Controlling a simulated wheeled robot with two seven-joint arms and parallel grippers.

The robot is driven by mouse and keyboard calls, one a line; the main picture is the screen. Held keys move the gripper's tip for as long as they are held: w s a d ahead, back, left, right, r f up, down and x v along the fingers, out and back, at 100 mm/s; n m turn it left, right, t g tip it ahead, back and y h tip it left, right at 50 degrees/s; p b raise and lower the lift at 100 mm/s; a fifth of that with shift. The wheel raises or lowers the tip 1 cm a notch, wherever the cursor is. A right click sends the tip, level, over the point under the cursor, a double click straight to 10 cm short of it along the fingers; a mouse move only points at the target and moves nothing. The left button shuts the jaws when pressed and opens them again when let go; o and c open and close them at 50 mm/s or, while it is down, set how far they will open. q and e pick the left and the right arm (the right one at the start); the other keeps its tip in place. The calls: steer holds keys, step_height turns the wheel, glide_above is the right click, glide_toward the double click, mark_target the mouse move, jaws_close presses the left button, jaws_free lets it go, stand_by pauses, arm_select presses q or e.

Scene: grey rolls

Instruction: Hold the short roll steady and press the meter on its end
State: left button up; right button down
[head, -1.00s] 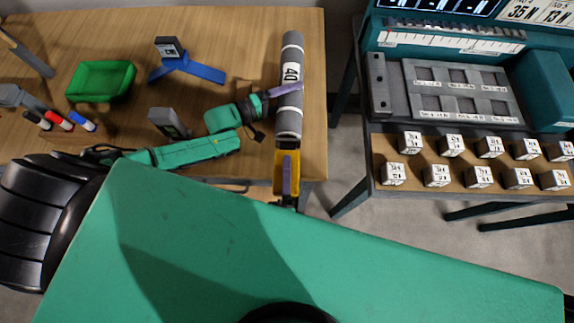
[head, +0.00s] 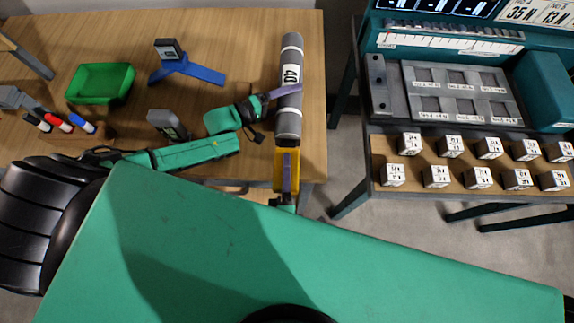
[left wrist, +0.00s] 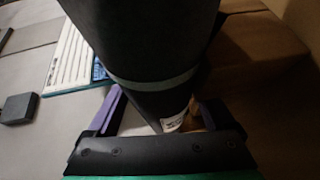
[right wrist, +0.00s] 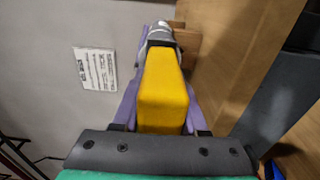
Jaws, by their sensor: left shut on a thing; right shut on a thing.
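The grey roll (head: 290,56), with light bands and a white label reading 40, lies along the right part of the wooden table. My left gripper (head: 285,91) is shut around it near its middle. In the left wrist view the dark roll (left wrist: 145,45) passes between the purple fingers (left wrist: 155,112). The yellow meter (head: 287,156) is at the roll's near end, in line with it. My right gripper (head: 287,172) is shut on the meter, whose yellow body (right wrist: 164,95) fills the right wrist view's middle. I cannot tell whether meter and roll touch.
A green tray (head: 100,83), a blue stand (head: 190,70), a grey device (head: 167,124) and several pens (head: 60,122) are on the table's left. A second bench (head: 385,128) with several labelled cubes stands right, across a gap.

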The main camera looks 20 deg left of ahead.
stand_by(0.5)
arm_select(q)
steer(key=shift+f, duration=0.1)
steer(key=o, duration=1.4)
arm_select(e)
steer(key=v, duration=0.7)
steer(key=shift+a, duration=0.15)
arm_select(q)
steer(key=v, duration=1.1)
steer(key=shift+s+a, duration=0.4)
